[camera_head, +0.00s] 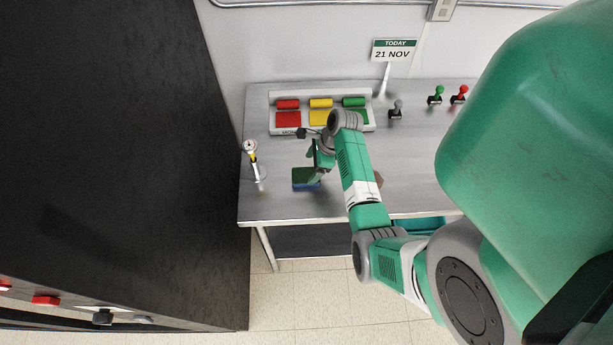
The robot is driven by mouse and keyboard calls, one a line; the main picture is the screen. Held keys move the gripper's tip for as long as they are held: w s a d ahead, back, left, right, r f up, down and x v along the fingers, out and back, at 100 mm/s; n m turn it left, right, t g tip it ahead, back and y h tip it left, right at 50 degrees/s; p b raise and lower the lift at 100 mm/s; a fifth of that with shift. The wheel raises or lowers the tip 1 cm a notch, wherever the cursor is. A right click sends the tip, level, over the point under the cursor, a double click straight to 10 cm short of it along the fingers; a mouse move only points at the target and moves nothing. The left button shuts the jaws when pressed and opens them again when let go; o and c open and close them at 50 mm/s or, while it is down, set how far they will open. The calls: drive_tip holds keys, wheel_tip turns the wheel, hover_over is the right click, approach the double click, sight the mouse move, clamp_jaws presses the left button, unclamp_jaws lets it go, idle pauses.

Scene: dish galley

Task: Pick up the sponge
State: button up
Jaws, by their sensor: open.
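The sponge (305,175) is a small block with a dark green top and a blue lower part. It lies on the metal table (285,205) near its front left. My gripper (313,172) is open and hangs over or just beside the sponge's right part. Its fingers are small and partly hidden by my wrist, so I cannot tell whether they touch the sponge or straddle it.
A thermometer-like tool (254,165) stands left of the sponge. A rack with red, yellow and green pads (288,119) sits behind. A dark panel (120,150) borders the left.

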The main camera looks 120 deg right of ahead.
sight(304, 175)
drive_tip(key=x, duration=0.2)
drive_tip(key=w+x, duration=0.1)
drive_tip(key=x, duration=0.1)
drive_tip(key=shift+a, duration=0.15)
drive_tip(key=shift+w+f, duration=0.1)
drive_tip(key=shift+f, duration=0.25)
drive_tip(key=c, duration=1)
